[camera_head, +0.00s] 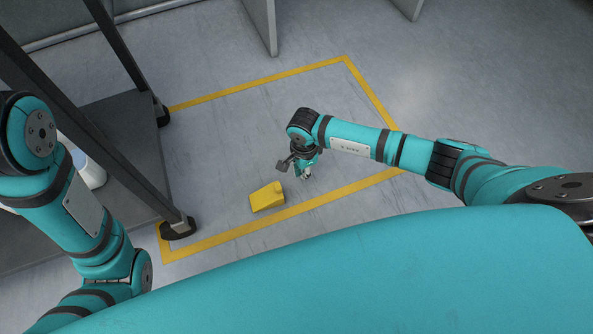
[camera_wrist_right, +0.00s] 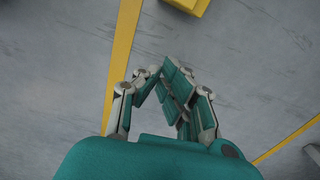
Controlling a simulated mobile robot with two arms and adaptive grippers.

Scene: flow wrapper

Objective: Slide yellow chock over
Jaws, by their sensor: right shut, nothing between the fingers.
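The yellow chock (camera_head: 267,197) lies on the grey floor, inside the yellow floor outline near its front line. In the right wrist view only part of the chock (camera_wrist_right: 188,5) shows, at the top edge. My right gripper (camera_head: 306,175) is just to the right of the chock in the head view, apart from it. In the wrist view its fingers (camera_wrist_right: 165,85) are closed together with nothing between them. My left arm comes in at the left of the head view, but its gripper is not seen.
A yellow line (camera_head: 230,236) marks a rectangle on the floor. At the left stands a dark metal frame (camera_head: 158,190) with a foot (camera_head: 178,229) near the outline's corner. A white container (camera_head: 92,172) is behind it. The floor inside the outline is mostly clear.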

